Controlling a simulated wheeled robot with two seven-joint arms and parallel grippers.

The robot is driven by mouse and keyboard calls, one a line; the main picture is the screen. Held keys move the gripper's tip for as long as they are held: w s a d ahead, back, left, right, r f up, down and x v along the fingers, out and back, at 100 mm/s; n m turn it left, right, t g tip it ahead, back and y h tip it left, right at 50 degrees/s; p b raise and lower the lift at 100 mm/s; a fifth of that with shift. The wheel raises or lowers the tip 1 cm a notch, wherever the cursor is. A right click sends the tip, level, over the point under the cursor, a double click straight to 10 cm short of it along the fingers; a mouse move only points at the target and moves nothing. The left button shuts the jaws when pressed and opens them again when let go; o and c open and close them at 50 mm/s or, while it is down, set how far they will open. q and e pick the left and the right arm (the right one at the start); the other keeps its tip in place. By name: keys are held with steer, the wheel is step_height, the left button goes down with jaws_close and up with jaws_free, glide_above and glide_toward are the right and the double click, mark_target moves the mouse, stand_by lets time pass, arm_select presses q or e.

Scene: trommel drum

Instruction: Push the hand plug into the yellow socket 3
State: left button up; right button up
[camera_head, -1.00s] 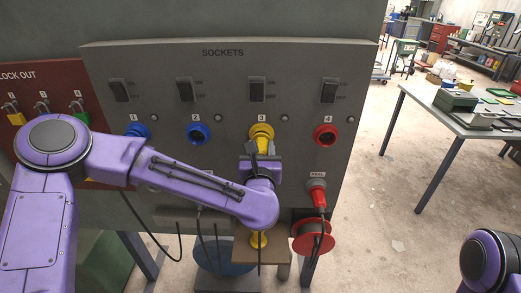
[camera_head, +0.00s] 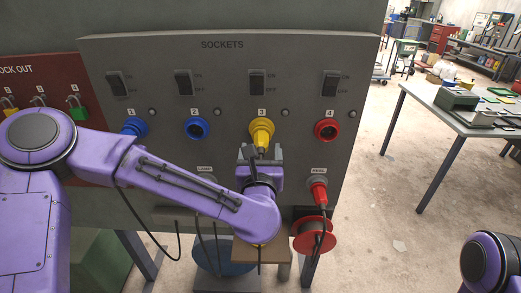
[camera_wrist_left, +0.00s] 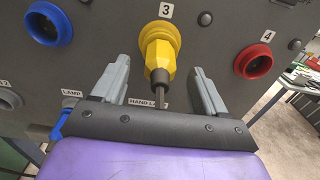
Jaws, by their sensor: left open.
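The yellow hand plug (camera_wrist_left: 159,57) sits in yellow socket 3 (camera_head: 262,127), its dark cable end facing me. Socket and plug look joined with no gap that I can see; how deep the plug goes is hard to tell. My left gripper (camera_head: 260,151) is open, just below and in front of the plug. In the left wrist view its two fingers stand apart on either side of the plug's dark cable, clear of the yellow body. My right gripper is out of view; only part of my right arm shows at lower right.
Blue socket 2 (camera_head: 197,128) and red socket 4 (camera_head: 326,130) flank socket 3. A red plug (camera_head: 319,192) sits in a lower holder at right, above a red cable reel (camera_head: 313,235). Black cables hang below the panel. A workbench (camera_head: 470,118) stands farther right.

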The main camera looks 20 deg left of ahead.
arm_select(q)
steer(key=b+v, duration=0.1)
steer(key=v, duration=0.4)
steer(key=shift+s+b, duration=0.1)
steer(key=shift+b, duration=0.25)
steer(key=shift+s+d, duration=0.15)
steer(key=shift+s, duration=0.35)
steer(key=shift+d+r+m, duration=0.1)
steer(key=shift+d+m, duration=0.05)
steer(key=shift+m, duration=0.55)
steer(key=s+f+m+g+h+b, duration=0.1)
steer(key=s+f+m+g+h, duration=0.15)
steer(key=f+m, duration=1.05)
steer(key=s+f+m+g+h, duration=0.2)
steer(key=f+m+g+h, duration=0.15)
steer(key=f+m, duration=0.9)
steer(key=s+a+f+m+g+y+b, duration=0.1)
steer(key=s+a+f+g, duration=0.3)
steer(key=s+a+f, duration=0.4)
steer(key=s+a+f+m+g+y, duration=0.3)
steer(key=s+a+f, duration=0.5)
steer(key=s+f, duration=0.6)
steer(key=shift+s+a+f+m+g+b, duration=0.25)
steer(key=shift+s+m+g+b, duration=0.15)
steer(key=shift+m+g, duration=0.3)
